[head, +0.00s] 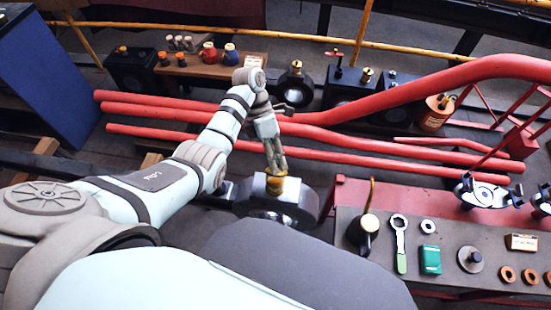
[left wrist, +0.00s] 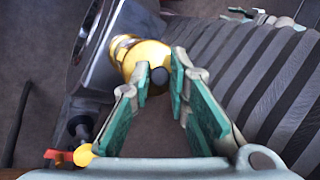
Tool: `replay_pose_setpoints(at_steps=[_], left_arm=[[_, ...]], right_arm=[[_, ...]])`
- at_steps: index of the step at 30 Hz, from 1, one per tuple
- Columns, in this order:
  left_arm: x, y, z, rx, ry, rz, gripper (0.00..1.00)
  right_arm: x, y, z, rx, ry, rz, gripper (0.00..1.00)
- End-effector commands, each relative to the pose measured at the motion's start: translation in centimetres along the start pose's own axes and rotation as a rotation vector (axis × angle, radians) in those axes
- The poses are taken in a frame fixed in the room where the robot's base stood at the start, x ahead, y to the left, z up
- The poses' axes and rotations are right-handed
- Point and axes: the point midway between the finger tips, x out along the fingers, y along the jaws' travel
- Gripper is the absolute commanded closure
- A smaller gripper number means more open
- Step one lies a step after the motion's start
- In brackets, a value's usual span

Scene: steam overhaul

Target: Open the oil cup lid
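The brass oil cup (head: 275,186) stands on top of a dark metal block with a round collar (head: 272,206) in the head view. In the left wrist view the yellow brass oil cup (left wrist: 146,54) shows ahead of the fingers, with a small dark round part (left wrist: 158,75) facing the camera. My left gripper (head: 276,170) points down at the top of the cup. In the left wrist view the two green-padded fingertips (left wrist: 161,72) stand apart on either side of the dark part; firm contact is not clear. The lid's hinge cannot be made out.
Several red pipes (head: 350,150) run behind the cup. A dark bench (head: 372,245) at right holds an oil can (head: 367,228), a green-handled wrench (head: 400,245) and a green box (head: 430,260). A red-handled valve (left wrist: 70,156) shows at lower left of the wrist view.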

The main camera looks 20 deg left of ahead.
Motion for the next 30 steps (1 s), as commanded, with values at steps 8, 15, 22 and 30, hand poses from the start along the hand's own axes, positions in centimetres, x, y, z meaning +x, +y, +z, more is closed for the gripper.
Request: replay_pose_setpoints(at_steps=[8, 15, 22, 30], left_arm=[[0.0, 0.0, 0.0, 0.000, 0.000, 0.000, 0.66], [0.2, 0.0, -0.1, 0.011, -0.013, 0.026, 0.66], [1.5, -0.4, -0.8, 0.076, -0.098, 0.177, 0.66], [4.2, -0.7, -2.1, 0.198, -0.263, 0.473, 0.66]], right_arm=[[0.0, 0.0, 0.0, 0.000, 0.000, 0.000, 0.60], [0.1, 0.1, 0.0, 0.000, 0.000, 0.002, 0.60], [1.4, 0.0, 0.1, 0.000, 0.000, 0.001, 0.60], [7.3, -0.5, 0.7, 0.000, 0.000, 0.001, 0.60]])
